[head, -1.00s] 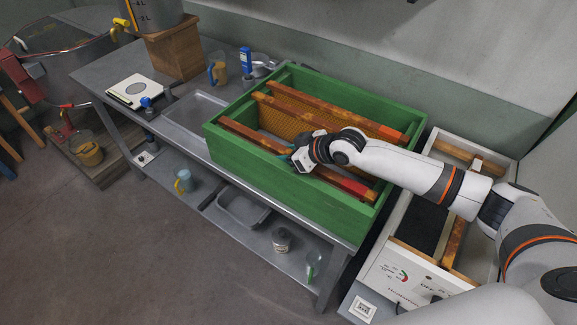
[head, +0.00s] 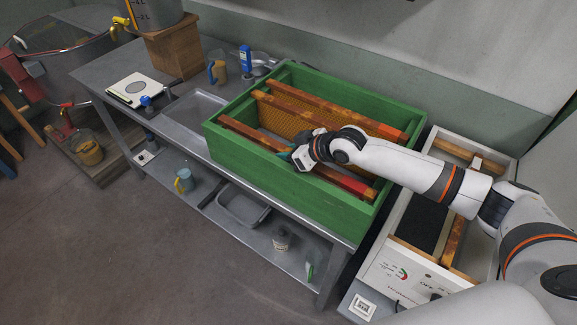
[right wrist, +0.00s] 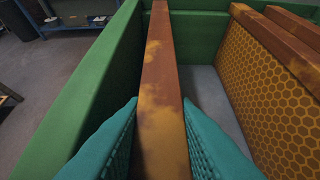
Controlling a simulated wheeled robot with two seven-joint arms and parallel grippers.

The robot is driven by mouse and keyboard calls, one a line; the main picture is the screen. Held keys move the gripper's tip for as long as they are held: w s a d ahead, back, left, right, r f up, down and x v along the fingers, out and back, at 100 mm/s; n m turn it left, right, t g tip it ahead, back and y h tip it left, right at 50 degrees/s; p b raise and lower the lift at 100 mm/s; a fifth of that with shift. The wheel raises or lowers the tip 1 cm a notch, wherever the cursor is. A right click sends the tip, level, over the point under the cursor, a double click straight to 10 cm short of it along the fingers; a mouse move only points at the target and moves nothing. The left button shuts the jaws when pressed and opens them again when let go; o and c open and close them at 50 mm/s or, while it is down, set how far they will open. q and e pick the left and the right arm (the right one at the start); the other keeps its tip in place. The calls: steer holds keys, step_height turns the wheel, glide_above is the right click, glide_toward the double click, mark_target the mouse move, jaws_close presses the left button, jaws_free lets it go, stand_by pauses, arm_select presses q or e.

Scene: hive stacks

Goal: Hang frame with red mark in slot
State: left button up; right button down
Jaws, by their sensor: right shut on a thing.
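The frame with the red mark (head: 355,186) is a wooden top bar along the front side of the green hive box (head: 240,155). Its red patch is near the right end. My right gripper (head: 296,154) is shut on this bar around its middle. In the right wrist view, the teal fingers (right wrist: 160,143) press on both sides of the bar (right wrist: 163,80). The bar's far end reaches the green end wall; whether it rests on the ledge I cannot tell. The red mark does not show in the wrist view. My left gripper is not in view.
Two more frames with honeycomb (head: 320,105) hang towards the back of the box, one with an orange-red end. A gap lies between them and the held frame. A white unit (head: 395,265) holding wooden bars stands right. A wooden block (head: 175,50) stands back left.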

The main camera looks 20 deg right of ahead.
stand_by(0.8)
steer(key=shift+w+r, duration=0.25)
steer(key=shift+r, duration=0.2)
step_height(320, 180, up, 16)
steer(key=b, duration=0.2)
steer(key=shift+r, duration=0.2)
steer(key=shift+s, duration=0.1)
